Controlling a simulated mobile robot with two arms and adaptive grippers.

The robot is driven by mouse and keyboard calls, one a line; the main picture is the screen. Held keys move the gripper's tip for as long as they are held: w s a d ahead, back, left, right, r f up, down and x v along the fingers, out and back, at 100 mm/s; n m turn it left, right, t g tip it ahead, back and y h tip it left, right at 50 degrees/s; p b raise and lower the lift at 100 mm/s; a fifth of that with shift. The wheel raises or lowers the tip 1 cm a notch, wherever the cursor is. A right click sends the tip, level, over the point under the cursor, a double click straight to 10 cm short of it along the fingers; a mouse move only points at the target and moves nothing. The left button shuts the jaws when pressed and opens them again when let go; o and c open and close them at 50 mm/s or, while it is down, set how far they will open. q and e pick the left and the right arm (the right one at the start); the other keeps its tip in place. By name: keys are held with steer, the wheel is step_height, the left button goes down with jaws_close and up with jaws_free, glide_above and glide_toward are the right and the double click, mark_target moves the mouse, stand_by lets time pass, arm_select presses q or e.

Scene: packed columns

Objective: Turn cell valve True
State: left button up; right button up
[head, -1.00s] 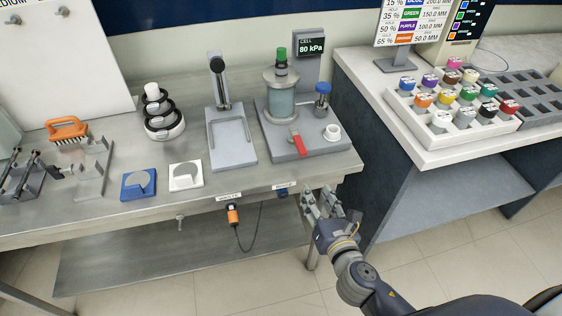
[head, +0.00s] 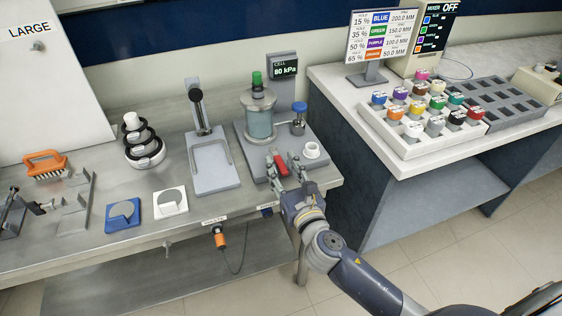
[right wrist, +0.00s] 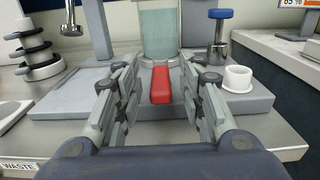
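The cell is a clear cylinder (head: 258,115) with a green top on a grey base (head: 318,160). Its display (head: 284,69) reads 80 kPa. A red valve handle (head: 281,165) sits at the front of the base. It also shows in the right wrist view (right wrist: 160,84), pointing toward me. My right gripper (head: 284,163) is open, with its fingers to either side of the red handle; in the wrist view (right wrist: 160,90) gaps show on both sides, so it is not gripped.
A blue-topped post (head: 299,115) and a white cup (head: 312,150) stand on the base, right of the handle. A grey stand (head: 213,165) is to the left. A side bench holds a rack of coloured-lidded jars (head: 400,140).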

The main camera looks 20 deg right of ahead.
steer(key=shift+w, duration=0.6)
jaws_close()
